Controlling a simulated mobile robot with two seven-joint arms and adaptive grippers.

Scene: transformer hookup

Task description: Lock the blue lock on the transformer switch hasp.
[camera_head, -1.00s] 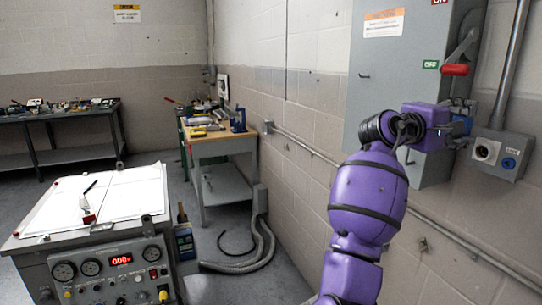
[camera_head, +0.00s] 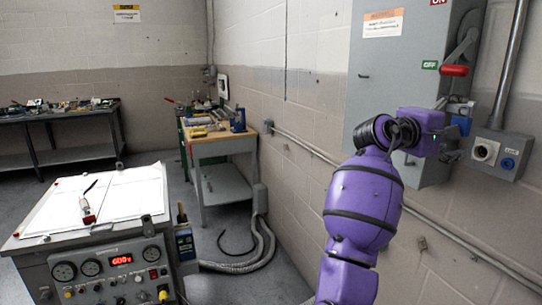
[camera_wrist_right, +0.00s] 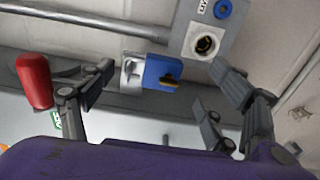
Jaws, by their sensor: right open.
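The blue lock (camera_head: 461,124) is at the hasp on the lower right side of the grey switch box (camera_head: 398,80). In the right wrist view the blue lock (camera_wrist_right: 160,73) sits beside the pale metal hasp (camera_wrist_right: 132,74), with a brass-coloured part on its face. I cannot tell whether its shackle is closed. My right gripper (camera_head: 453,132) is near the lock in the head view, partly hidden by my wrist. In the wrist view its fingers (camera_wrist_right: 163,72) are spread wide, one on each side of the lock, apart from it. My left gripper is out of view.
The red switch handle (camera_head: 454,70) is above the lock, beside the OFF label. A small grey outlet box (camera_head: 502,153) with a round socket and blue button is right of it. A conduit (camera_head: 508,70) runs up the wall. The control console (camera_head: 95,270) stands lower left.

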